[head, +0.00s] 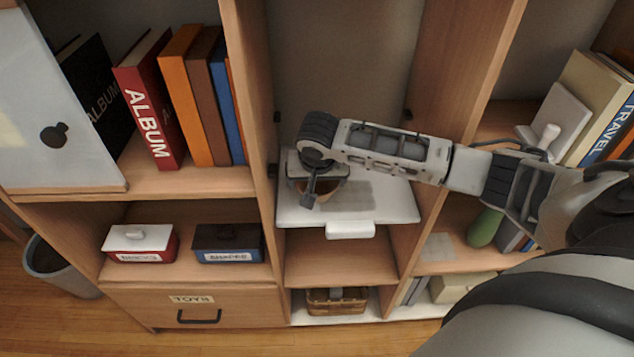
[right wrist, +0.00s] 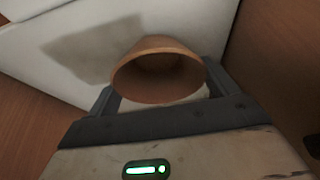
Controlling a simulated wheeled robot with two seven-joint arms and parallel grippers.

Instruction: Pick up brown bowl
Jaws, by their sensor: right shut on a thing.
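The brown bowl (right wrist: 158,72) is between the two fingers of my right gripper (right wrist: 160,92) in the right wrist view. In the head view my right gripper (head: 312,187) reaches in from the right and points down, shut on the bowl (head: 334,171). The gripper hides much of the bowl there. The bowl is over a flat white panel (head: 393,203) in the middle bay. Its shadow falls to one side on the panel; I cannot tell how far the bowl is above it. My left gripper is not in view.
Wooden uprights (head: 252,90) stand on both sides of the bay. A white handle (head: 350,229) is at the panel's front. Books (head: 147,98), a red box (head: 140,246) and a dark box (head: 228,244) are to the left. A basket (head: 337,302) sits below.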

